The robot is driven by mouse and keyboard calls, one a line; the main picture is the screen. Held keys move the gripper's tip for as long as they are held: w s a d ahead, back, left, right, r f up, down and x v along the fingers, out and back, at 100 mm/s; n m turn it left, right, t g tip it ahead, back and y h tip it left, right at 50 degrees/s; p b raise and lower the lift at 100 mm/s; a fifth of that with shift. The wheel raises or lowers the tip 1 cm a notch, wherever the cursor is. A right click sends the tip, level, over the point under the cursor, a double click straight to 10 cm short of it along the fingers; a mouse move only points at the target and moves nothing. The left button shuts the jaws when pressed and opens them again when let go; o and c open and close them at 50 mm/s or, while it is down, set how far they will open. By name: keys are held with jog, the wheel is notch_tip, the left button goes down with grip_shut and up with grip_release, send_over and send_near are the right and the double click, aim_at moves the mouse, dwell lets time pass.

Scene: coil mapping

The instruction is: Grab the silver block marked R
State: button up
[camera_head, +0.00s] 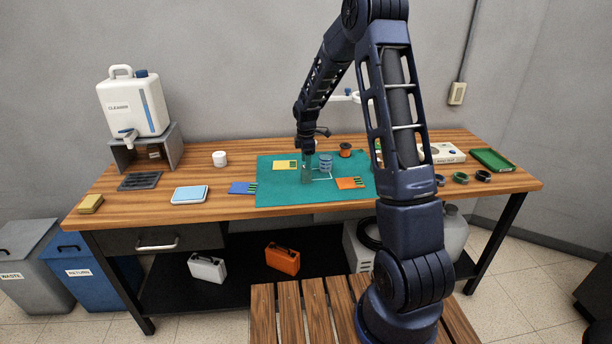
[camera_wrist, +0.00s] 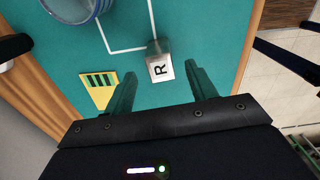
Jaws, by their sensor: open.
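The silver block marked R (camera_wrist: 159,66) stands on the teal mat in the wrist view, with its letter facing up. My gripper (camera_wrist: 161,82) is open, with one green finger on each side of the line to the block. The block is just beyond the fingertips, roughly centred between them, and I see no contact. In the head view my gripper (camera_head: 307,172) points down over the middle of the mat. I cannot make out the block there; the gripper seems to hide it.
A blue coil (camera_head: 326,163) stands close to the right of my gripper on the teal mat (camera_head: 275,195). Yellow (camera_head: 285,165), blue (camera_head: 242,188) and orange (camera_head: 350,183) cards lie around it. A dark spool with orange (camera_head: 345,150) is behind. White lines run beside the block.

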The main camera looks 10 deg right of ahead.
aim_at(306, 174)
jog(key=shift+f, duration=3.55)
jog(key=shift+c, duration=0.3)
jog(key=shift+r, duration=0.1)
grip_shut()
